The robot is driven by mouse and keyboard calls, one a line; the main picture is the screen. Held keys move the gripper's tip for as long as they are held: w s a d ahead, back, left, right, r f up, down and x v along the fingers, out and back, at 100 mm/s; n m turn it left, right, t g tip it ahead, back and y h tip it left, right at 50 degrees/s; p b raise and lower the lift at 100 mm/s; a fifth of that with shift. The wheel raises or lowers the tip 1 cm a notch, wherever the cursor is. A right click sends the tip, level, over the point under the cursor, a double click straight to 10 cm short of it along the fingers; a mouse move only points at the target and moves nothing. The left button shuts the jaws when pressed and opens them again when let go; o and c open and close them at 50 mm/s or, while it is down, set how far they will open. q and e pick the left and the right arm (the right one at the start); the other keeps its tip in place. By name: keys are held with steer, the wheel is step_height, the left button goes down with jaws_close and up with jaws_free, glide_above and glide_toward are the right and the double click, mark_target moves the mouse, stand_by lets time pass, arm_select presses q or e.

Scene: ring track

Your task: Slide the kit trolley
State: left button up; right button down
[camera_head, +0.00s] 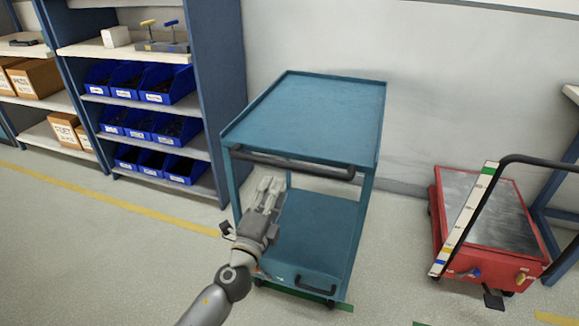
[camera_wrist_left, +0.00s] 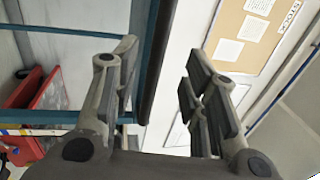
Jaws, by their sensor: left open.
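The kit trolley is a blue two-shelf cart (camera_head: 318,115) standing upright near the wall, with a dark push handle (camera_head: 290,164) along its near top edge. My left gripper (camera_head: 270,190) is open and just below and in front of that handle. In the left wrist view the open fingers (camera_wrist_left: 160,85) point up, with the dark handle bar (camera_wrist_left: 155,60) beyond and between them, close to the finger on the left. I cannot tell whether they touch. Nothing is held. My right gripper does not show.
A shelf unit with several blue bins (camera_head: 150,125) and cardboard boxes (camera_head: 36,78) stands at the left. A red platform cart (camera_head: 490,222) is at the right, with a gap from the trolley. The floor at front left is clear, crossed by a yellow line (camera_head: 130,207).

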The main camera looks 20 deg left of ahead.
mark_target(284, 168)
arm_select(q)
steer(key=w, duration=0.2)
steer(key=w+r, duration=0.1)
steer(key=w, duration=0.5)
steer(key=shift+d+r, duration=0.1)
steer(key=shift+r, duration=0.2)
steer(key=shift+w+r, duration=0.1)
steer(key=shift+w, duration=0.6)
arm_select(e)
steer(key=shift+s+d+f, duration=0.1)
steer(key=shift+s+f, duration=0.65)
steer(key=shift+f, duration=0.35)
arm_select(q)
jaws_close()
